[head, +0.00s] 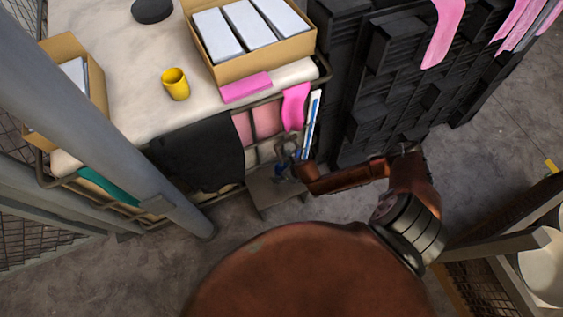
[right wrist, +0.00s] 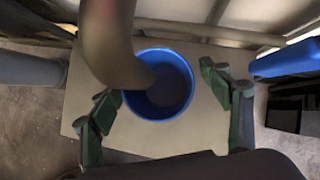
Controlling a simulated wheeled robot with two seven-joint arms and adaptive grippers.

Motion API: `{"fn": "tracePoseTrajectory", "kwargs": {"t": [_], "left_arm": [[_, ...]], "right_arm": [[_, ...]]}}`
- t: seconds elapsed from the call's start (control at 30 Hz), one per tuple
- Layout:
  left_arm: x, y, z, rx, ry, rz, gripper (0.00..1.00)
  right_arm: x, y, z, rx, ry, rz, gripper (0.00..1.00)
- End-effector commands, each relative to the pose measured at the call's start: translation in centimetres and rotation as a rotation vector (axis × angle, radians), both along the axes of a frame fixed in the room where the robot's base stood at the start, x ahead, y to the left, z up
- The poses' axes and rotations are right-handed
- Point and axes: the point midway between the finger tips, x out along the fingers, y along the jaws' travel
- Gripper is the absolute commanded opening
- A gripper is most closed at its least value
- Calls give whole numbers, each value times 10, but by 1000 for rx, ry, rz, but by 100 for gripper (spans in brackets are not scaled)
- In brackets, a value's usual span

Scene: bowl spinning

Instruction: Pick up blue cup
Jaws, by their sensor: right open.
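A blue cup (right wrist: 178,104) stands on a flat light board, seen from above in the right wrist view. My right gripper (right wrist: 160,92) is open, with one green-grey finger on each side of the cup. In the head view the right gripper (head: 288,157) is small, low beside the table's front edge. A little blue shows just below it, but the cup is mostly hidden there. My left gripper is not in view.
The low grey stool (head: 262,192) sits beside the table (head: 130,85). On the table are a yellow cup (head: 175,84), a pink block (head: 246,87) and a cardboard box (head: 265,58). Another blue object (right wrist: 285,59) is right of the gripper. A grey post (head: 110,120) stands left.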

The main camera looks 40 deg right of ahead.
Motion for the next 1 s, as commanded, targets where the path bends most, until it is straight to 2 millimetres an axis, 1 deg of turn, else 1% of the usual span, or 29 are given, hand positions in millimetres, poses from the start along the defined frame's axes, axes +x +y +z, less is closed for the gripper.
{"fn": "tracePoseTrajectory", "kwargs": {"t": [0.13,0.8,0.83,0.87,1.0], "left_arm": [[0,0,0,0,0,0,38],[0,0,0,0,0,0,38],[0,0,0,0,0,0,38],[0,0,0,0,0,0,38],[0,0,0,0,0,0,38]], "right_arm": [[0,0,1,0,-1,0,70],[0,0,0,1,0,0,24],[0,0,1,1,0,0,23],[0,0,1,1,0,0,20],[0,0,1,1,0,0,19]]}}
